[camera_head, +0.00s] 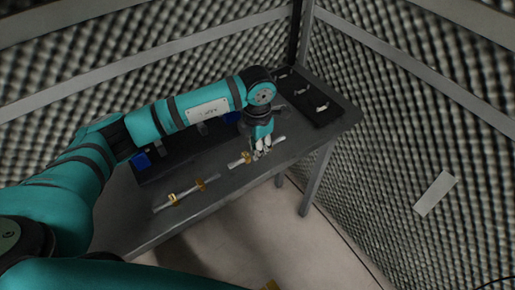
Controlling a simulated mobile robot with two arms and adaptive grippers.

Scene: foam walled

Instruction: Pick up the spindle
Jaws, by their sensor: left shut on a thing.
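One spindle (241,161), a thin grey rod with brass-coloured parts, is at the front right of the dark table. A second similar spindle (187,192) lies on the table to its left, near the front edge. My left gripper (262,150) points down at the first spindle and is shut on it, right of its brass part. The fingers hide part of that rod. I cannot tell whether the rod is still touching the tabletop. My right gripper is not in view.
The dark table (230,190) has a black tray (325,112) with small light parts at its far right end. A dark block with blue parts (141,161) is behind the second spindle. Textured foam walls (400,110) close in behind and right.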

